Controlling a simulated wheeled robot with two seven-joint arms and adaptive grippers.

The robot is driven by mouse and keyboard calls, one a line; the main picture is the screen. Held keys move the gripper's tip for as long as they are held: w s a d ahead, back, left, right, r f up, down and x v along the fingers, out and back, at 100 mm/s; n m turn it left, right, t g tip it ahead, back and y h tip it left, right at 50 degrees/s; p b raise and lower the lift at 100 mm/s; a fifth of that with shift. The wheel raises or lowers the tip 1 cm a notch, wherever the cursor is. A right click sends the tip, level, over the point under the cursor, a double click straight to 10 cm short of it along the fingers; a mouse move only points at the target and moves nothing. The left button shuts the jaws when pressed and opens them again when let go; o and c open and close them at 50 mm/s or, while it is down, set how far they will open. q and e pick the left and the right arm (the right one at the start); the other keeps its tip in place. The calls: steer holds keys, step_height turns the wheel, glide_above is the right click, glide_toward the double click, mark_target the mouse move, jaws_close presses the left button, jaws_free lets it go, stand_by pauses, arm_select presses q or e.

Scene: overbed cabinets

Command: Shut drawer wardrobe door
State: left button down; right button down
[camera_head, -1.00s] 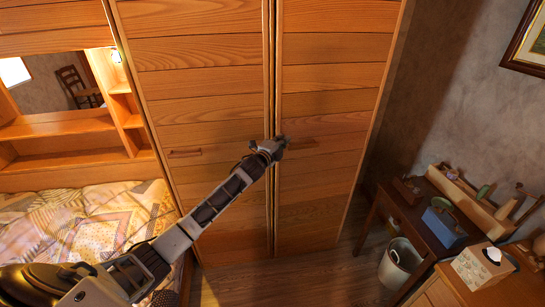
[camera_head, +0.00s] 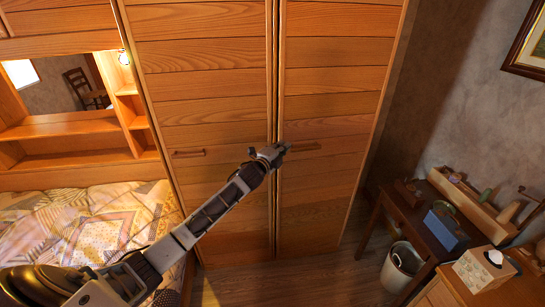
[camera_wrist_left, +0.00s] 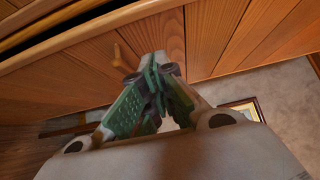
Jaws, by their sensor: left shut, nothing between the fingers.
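The wooden wardrobe stands in the middle of the head view. Its left door (camera_head: 205,100) has a bar handle (camera_head: 188,153), and its right door (camera_head: 325,90) has a handle (camera_head: 305,148) beside my gripper. A narrow dark seam runs between the doors. My left gripper (camera_head: 281,149) is shut and empty in front of the right door's inner edge; contact cannot be told. In the left wrist view its green fingers (camera_wrist_left: 155,88) are together, near the wood panel (camera_wrist_left: 85,75) and a wooden handle (camera_wrist_left: 123,55). A dark gap shows along a wood edge there. My right gripper is out of view.
A bed with a patchwork quilt (camera_head: 80,225) and open shelves (camera_head: 70,125) are at left. A dark desk (camera_head: 405,210), a bin (camera_head: 401,265) and a tissue box (camera_head: 484,267) are at right. Floor (camera_head: 315,275) is clear before the wardrobe.

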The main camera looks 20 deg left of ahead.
arm_select(q)
steer(key=s+a+b, duration=0.1)
steer(key=s, duration=0.6)
steer(key=shift+s, duration=0.15)
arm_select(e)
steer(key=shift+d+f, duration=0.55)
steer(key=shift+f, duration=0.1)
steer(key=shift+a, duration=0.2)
arm_select(q)
steer(key=shift+f, duration=0.1)
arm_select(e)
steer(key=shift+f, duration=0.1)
